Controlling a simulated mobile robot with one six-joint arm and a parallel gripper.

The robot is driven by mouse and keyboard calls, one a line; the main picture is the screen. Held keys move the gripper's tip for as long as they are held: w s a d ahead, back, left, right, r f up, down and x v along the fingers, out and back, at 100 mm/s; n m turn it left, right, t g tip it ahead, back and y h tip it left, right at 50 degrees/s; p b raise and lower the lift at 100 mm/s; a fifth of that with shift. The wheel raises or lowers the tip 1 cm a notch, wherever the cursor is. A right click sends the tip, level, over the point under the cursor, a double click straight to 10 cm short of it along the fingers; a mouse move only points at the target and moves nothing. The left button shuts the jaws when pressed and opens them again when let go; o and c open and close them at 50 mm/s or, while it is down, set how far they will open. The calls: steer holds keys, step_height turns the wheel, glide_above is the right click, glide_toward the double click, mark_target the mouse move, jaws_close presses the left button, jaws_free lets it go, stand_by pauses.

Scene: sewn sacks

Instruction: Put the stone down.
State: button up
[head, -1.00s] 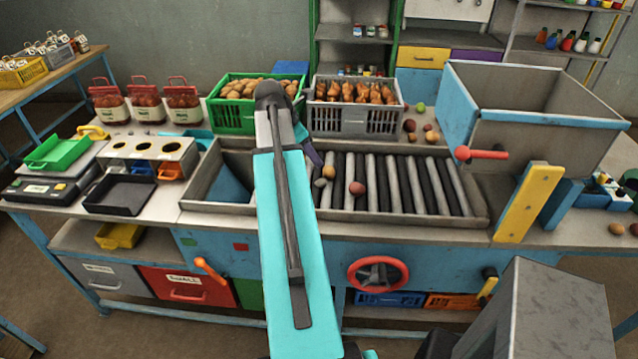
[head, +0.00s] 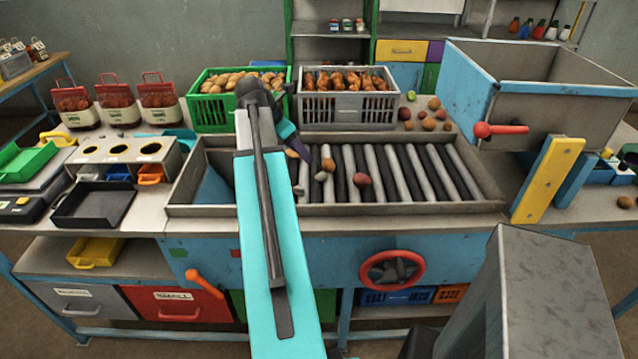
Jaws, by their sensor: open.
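Several small roundish lumps lie on the roller bed (head: 430,180): a tan one (head: 328,165), a greyish one (head: 321,176) just below it, a reddish one (head: 361,180) to their right, and a small pale one (head: 299,190) at the bed's left end. I cannot tell which of them is the stone. My gripper (head: 299,155) is small and partly hidden behind my arm. It is open, over the left end of the rollers, just left of the tan lump. I see nothing held in it.
A green crate (head: 212,112) and a grey crate (head: 345,112) of potato-like lumps stand behind the rollers. A blue-sided hopper (head: 560,110) with a red handle stands right. More loose lumps (head: 429,124) lie behind the bed. A black tray (head: 93,206) sits left.

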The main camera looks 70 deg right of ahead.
steer(key=shift+w+f, duration=0.15)
steer(key=shift+w, duration=0.05)
steer(key=shift+s, duration=0.1)
steer(key=p, duration=0.2)
glide_above(320, 175)
steer(key=w+a, duration=0.2)
steer(key=a, duration=0.1)
steer(key=shift+w+d+f, duration=0.1)
steer(key=shift+f, duration=3.65)
steer(key=shift+s+d+f+p, duration=0.4)
steer(key=shift+s+d+f, duration=0.1)
steer(key=shift+f, duration=0.15)
steer(key=shift+p+x, duration=0.5)
steer(key=shift+x, duration=1.15)
